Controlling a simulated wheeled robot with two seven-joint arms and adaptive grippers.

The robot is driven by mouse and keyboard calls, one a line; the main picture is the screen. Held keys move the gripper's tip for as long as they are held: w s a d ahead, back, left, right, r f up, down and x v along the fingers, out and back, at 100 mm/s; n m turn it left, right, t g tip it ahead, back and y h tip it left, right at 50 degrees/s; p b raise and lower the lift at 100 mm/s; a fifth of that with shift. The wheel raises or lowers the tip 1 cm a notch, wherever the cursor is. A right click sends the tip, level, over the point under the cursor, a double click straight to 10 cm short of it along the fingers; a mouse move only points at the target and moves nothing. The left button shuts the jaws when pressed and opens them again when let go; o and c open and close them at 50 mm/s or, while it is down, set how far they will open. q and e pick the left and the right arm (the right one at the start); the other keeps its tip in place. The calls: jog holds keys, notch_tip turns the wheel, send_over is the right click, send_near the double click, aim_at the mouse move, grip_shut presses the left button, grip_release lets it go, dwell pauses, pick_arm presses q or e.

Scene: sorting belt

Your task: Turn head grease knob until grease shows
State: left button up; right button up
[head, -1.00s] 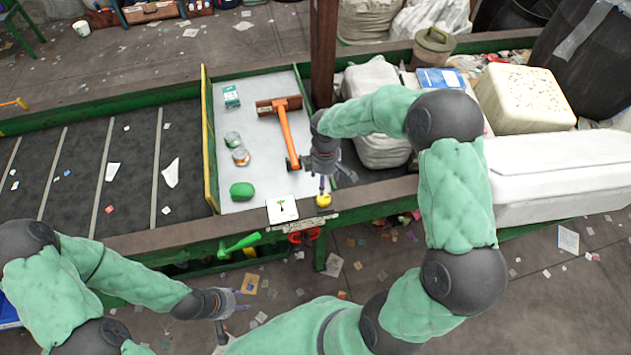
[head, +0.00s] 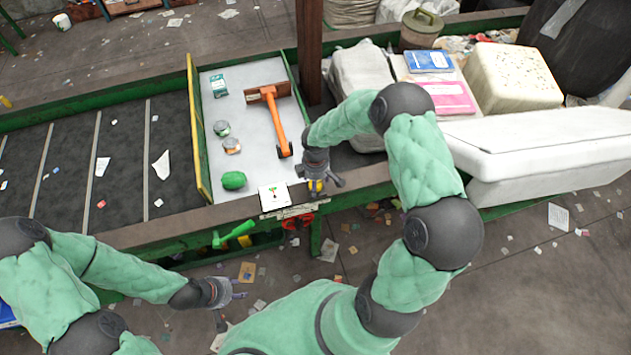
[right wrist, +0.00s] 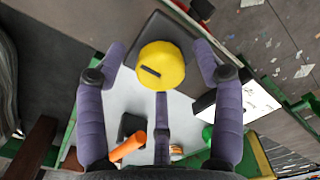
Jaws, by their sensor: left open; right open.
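The yellow grease knob (right wrist: 162,68) is round with a dark slot-like mark on top; in the head view a bit of it (head: 316,187) shows on the front rail. My right gripper (right wrist: 160,56) is open, with its purple fingers spread around the knob, two at the sides and one below it in the right wrist view. I cannot tell whether any finger touches it. In the head view my right gripper (head: 322,183) hides much of the knob. My left gripper (head: 238,288) is open and empty, in front of the belt. I see no grease around the knob.
A white picture card (head: 273,197) lies beside the knob. A green lever (head: 233,235) and a red valve handle (head: 297,221) are below the front rail. An orange hammer (head: 276,125), cans and a green lump (head: 233,180) lie on the grey plate (head: 240,110).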

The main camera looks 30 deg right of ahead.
jog(key=c, duration=1.1)
jog(key=shift+c, duration=0.3)
jog(key=shift+f+m+b, duration=0.1)
jog(key=shift+m+b, duration=0.5)
jog(key=shift+b, duration=0.15)
jog(key=m+b, duration=0.5)
jog(key=m, duration=0.1)
jog(key=shift+b, duration=0.3)
jog(key=shift+m+b, duration=0.75)
jog(key=shift+m, duration=0.55)
